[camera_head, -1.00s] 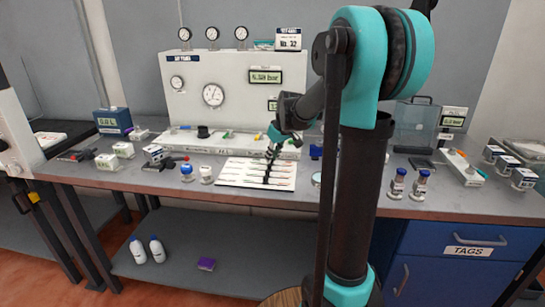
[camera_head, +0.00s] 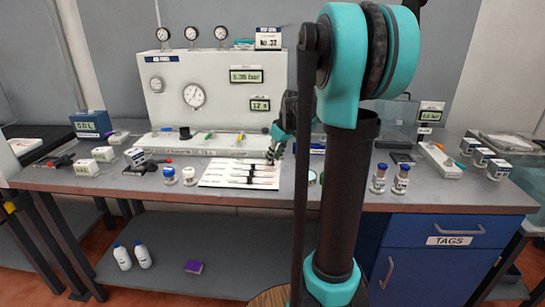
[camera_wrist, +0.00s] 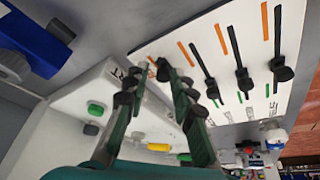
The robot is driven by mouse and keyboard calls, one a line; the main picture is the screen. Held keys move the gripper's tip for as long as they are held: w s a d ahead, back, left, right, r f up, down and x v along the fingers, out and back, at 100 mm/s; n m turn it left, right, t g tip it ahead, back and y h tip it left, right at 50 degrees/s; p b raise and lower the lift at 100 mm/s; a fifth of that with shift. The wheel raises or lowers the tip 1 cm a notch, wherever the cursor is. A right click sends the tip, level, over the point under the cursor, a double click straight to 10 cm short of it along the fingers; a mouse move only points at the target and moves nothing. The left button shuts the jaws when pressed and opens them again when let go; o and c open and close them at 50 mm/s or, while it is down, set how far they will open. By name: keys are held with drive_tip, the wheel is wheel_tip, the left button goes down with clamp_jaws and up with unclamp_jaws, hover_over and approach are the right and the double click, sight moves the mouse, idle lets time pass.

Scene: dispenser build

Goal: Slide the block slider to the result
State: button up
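A white slider board (camera_head: 212,181) lies on the bench, with several dark slots and black knobs. In the wrist view the board (camera_wrist: 184,26) shows orange and green marks and knobs at the slots. Which knob is the block slider, I cannot tell; the labels are too small. My gripper (camera_head: 273,157) is at the board's right edge in the head view. In the wrist view my gripper (camera_wrist: 151,82) has its two fingers apart, by the board's end knob (camera_wrist: 163,69). Whether a finger touches that knob is unclear.
A white gauge panel (camera_head: 210,110) stands behind the board, with coloured knobs on its base ledge. Blue-capped bottle (camera_head: 169,175) and white-capped bottle (camera_head: 189,176) stand left of the board. Two vials (camera_head: 390,180) stand to the right. The bench front (camera_head: 120,190) has some free room.

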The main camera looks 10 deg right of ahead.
drive_tip(key=shift+o, duration=0.7)
drive_tip(key=shift+a, duration=0.1)
drive_tip(key=v, duration=1.2)
